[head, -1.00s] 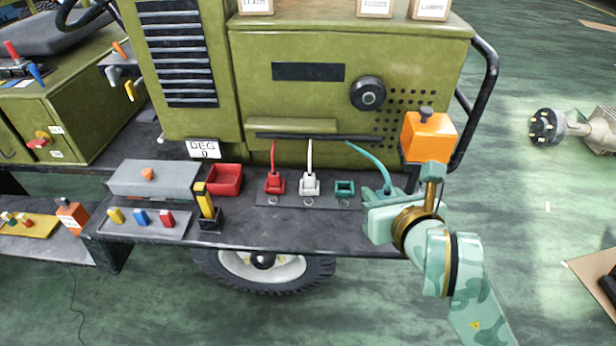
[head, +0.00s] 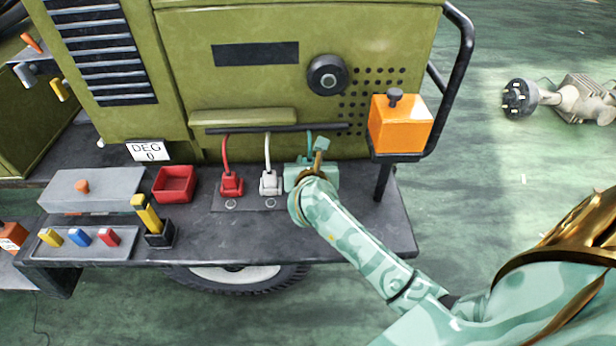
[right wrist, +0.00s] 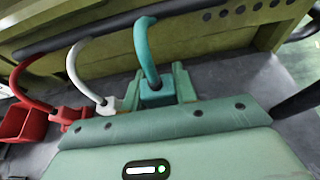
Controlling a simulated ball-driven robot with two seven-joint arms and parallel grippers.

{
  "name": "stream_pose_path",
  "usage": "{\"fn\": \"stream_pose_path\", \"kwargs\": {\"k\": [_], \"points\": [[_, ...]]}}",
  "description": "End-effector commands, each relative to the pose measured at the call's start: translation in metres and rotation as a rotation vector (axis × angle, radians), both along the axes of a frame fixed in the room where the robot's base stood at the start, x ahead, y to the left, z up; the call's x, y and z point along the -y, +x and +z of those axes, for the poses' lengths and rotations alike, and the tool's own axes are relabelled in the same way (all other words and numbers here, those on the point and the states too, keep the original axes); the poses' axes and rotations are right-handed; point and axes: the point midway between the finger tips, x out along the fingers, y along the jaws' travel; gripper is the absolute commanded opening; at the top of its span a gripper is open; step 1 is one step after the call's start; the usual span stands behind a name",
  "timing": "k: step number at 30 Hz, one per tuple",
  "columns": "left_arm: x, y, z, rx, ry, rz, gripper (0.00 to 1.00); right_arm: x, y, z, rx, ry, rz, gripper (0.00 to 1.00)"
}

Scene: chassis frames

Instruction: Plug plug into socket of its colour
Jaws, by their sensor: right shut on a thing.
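My right gripper (head: 310,176) is at the right end of the socket row on the dark deck. In the right wrist view its fingers (right wrist: 157,90) are shut on the teal plug (right wrist: 157,97), whose teal cable (right wrist: 142,50) arches up behind. The teal socket is hidden under the gripper, so I cannot tell whether the plug is seated in it. The red plug (head: 231,185) and white plug (head: 270,183) stand upright at their places to the left, with their cables attached. They also show in the right wrist view, red (right wrist: 68,117) and white (right wrist: 108,105). My left gripper is not in view.
An orange box (head: 400,125) stands on a post at right. The deck's front right is clear.

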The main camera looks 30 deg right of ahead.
Motion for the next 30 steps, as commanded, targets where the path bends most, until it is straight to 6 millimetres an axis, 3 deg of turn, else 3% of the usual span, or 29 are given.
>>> {"fn": "stream_pose_path", "kwargs": {"k": [3,10,15,27,28,30], "points": [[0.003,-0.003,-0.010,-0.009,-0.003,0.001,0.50,0.009,0.011,-0.019,0.000,-0.002,0.000,0.06],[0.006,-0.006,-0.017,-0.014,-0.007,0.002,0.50,0.016,0.021,-0.032,0.001,-0.002,0.000,0.06],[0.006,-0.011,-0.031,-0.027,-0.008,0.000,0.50,0.017,0.021,-0.062,-0.001,-0.002,0.002,0.06],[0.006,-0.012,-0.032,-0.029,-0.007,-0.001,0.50,0.016,0.021,-0.066,0.001,-0.002,0.001,0.06],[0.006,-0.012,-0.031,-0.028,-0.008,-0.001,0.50,0.016,0.021,-0.065,0.002,-0.001,0.001,0.37],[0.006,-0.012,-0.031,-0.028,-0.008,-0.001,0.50,0.016,0.021,-0.064,0.003,-0.001,0.002,0.50]]}}
